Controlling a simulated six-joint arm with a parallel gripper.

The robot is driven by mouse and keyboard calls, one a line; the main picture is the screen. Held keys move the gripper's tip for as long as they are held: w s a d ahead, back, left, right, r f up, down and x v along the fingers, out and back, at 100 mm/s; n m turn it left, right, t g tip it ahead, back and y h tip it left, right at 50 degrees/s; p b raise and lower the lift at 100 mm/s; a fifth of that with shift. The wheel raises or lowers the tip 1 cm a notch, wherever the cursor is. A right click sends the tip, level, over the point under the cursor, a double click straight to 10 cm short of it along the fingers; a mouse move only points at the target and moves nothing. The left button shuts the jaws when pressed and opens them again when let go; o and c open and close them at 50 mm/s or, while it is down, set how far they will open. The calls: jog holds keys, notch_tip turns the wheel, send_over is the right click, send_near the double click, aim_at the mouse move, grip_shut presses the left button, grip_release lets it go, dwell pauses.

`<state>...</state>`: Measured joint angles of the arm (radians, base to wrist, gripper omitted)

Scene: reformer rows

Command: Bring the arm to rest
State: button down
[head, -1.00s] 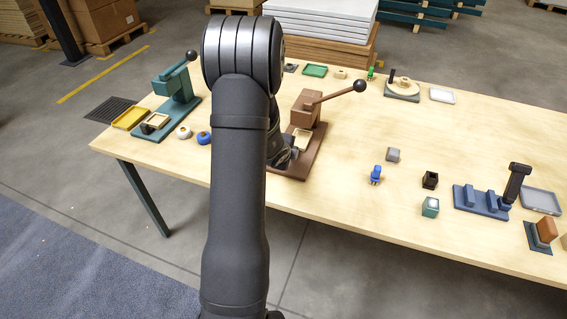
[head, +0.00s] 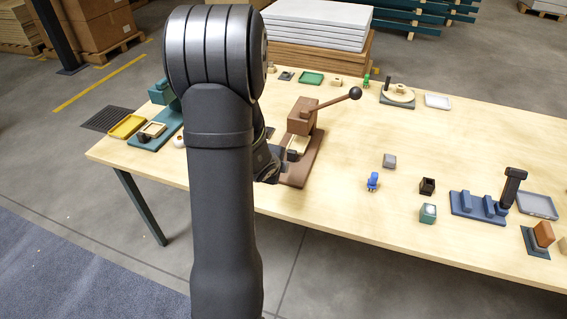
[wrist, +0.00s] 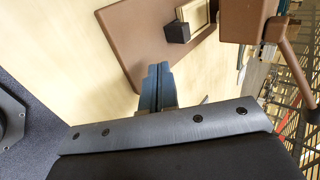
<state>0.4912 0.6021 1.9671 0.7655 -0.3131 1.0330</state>
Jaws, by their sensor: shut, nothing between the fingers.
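My gripper (wrist: 155,85) shows in the wrist view with its two narrow fingers together and nothing between them. It hangs beside the brown base plate of the brown lever press (wrist: 150,45), apart from the black block (wrist: 177,32) there. In the head view my arm fills the left middle. The wrist end bends down behind the upper link, close to the brown lever press (head: 303,117), and the fingertips are mostly hidden. The black block also shows on the press base in the head view (head: 292,155).
A teal press (head: 160,95) and yellow tray (head: 127,126) stand left, partly behind my arm.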

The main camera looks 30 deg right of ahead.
jog(key=shift+v, duration=2.2)
send_near(291, 157)
jog(key=f, duration=0.3)
jog(key=shift+s+a+f, duration=0.15)
jog(key=shift+s+a, duration=0.05)
jog(key=shift+a, duration=0.1)
jog(key=w+d, duration=0.2)
jog(key=shift+w+d+f, duration=0.25)
jog(key=shift+f, duration=0.05)
jog(key=shift+w+d, duration=0.45)
jog(key=shift+s+a, duration=0.15)
jog(key=shift+a, duration=0.05)
